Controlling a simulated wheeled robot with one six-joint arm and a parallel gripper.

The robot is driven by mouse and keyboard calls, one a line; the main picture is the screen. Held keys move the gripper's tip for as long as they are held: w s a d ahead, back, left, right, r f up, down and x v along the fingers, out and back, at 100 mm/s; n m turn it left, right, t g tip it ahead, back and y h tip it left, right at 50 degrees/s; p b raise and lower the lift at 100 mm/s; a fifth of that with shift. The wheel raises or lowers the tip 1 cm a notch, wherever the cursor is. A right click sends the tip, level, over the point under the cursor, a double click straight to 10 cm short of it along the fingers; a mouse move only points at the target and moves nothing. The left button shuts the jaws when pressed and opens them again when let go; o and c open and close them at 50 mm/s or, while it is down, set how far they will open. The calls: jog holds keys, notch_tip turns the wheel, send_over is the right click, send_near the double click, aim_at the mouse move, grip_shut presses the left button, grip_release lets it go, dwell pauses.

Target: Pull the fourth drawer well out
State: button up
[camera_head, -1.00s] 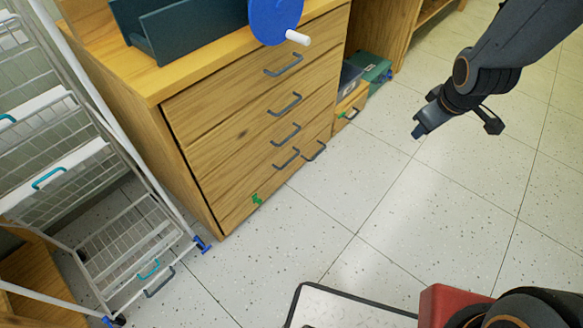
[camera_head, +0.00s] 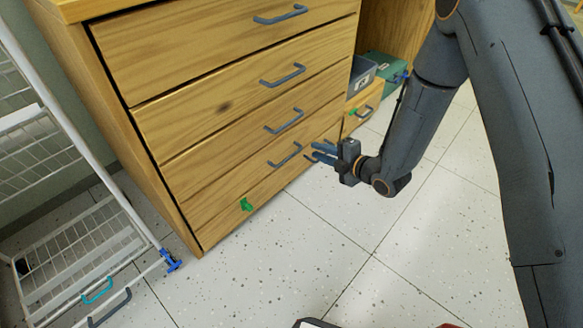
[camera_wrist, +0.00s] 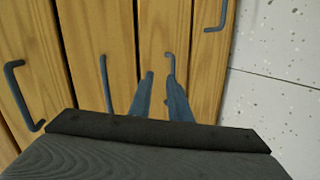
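The wooden drawer cabinet (camera_head: 190,115) stands at left centre in the head view, its drawers looking closed. The fourth drawer from the top has a grey bar handle (camera_head: 286,154). My gripper (camera_head: 318,153) is just right of that handle, low by the cabinet front, and hides part of the bottom drawer's handle. In the wrist view my gripper's two fingers (camera_wrist: 160,80) are apart with nothing held.
The third drawer's handle (camera_wrist: 105,80) lies left of the fingers and the bottom drawer's handle (camera_wrist: 217,15) upper right. A green piece (camera_head: 247,204) sits on the bottom drawer. A white wire rack (camera_head: 80,245) stands left. Bins (camera_head: 385,68) stand behind. Tiled floor (camera_head: 300,240) in front is clear.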

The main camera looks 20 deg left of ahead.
aim_at(291, 157)
jog(key=a+f+n+b, duration=0.1)
jog(key=a+f+b, duration=0.1)
jog(key=a, duration=0.1)
jog(key=a+f+y+b, duration=0.1)
jog(key=a+f+b, duration=0.1)
jog(key=a, duration=0.2)
jog(key=a+f+n+g+y+b, duration=0.1)
jog(key=a+f+b, duration=0.1)
jog(key=a, duration=0.1)
jog(key=shift+w+a+f+n, duration=0.15)
jog(key=shift+w+f+n, duration=0.15)
jog(key=shift+w, duration=0.05)
grip_shut()
